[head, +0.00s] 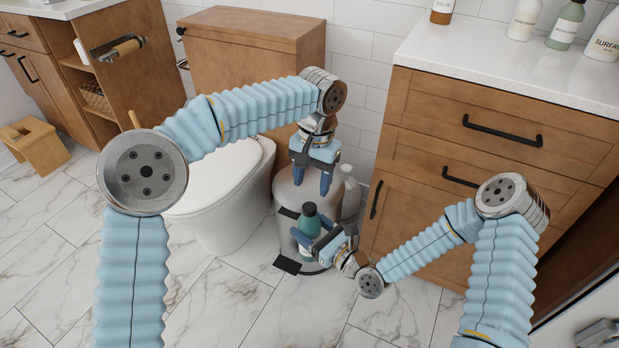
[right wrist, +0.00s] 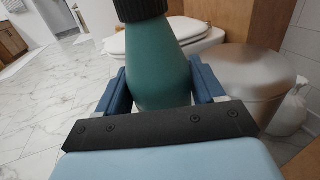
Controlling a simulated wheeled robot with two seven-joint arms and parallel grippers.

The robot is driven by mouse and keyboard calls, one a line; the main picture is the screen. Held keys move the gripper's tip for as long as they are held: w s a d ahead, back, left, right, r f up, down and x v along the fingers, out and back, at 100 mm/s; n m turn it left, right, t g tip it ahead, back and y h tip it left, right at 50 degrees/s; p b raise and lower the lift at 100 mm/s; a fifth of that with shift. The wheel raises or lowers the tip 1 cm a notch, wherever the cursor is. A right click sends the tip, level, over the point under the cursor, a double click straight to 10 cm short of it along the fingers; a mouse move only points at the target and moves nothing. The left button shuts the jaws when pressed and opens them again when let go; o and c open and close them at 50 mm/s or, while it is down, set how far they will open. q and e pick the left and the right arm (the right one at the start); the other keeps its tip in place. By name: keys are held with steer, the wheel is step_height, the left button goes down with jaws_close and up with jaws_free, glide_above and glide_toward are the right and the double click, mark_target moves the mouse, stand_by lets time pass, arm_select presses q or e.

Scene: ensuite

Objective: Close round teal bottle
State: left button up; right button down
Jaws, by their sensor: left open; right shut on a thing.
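The round teal bottle (head: 309,224) is upright in my right gripper (head: 314,240), held in front of the grey bin. In the right wrist view the teal bottle (right wrist: 158,70) stands between the two blue fingers, and a black ribbed cap (right wrist: 142,8) sits on its neck. Whether the cap is tight cannot be told; its top is cut off there. My left gripper (head: 312,178) points down, open and empty, above and slightly behind the bottle, apart from it.
The grey bin (head: 290,194) stands behind the bottle, with the white toilet (head: 225,190) to its left. Several bottles stand on the white counter (head: 470,60). The marble floor in front is clear.

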mark_target(310, 207)
arm_select(q)
steer(key=n, duration=0.6)
steer(key=shift+s+a+r, duration=0.1)
steer(key=shift+a+r, duration=0.05)
steer(key=n, duration=0.4)
steer(key=shift+a+r+n+h, duration=0.1)
steer(key=shift+n+h, duration=0.2)
steer(key=n, duration=0.3)
steer(key=shift+s+t, duration=0.1)
steer(key=shift+t, duration=0.2)
steer(key=shift+f, duration=3.95)
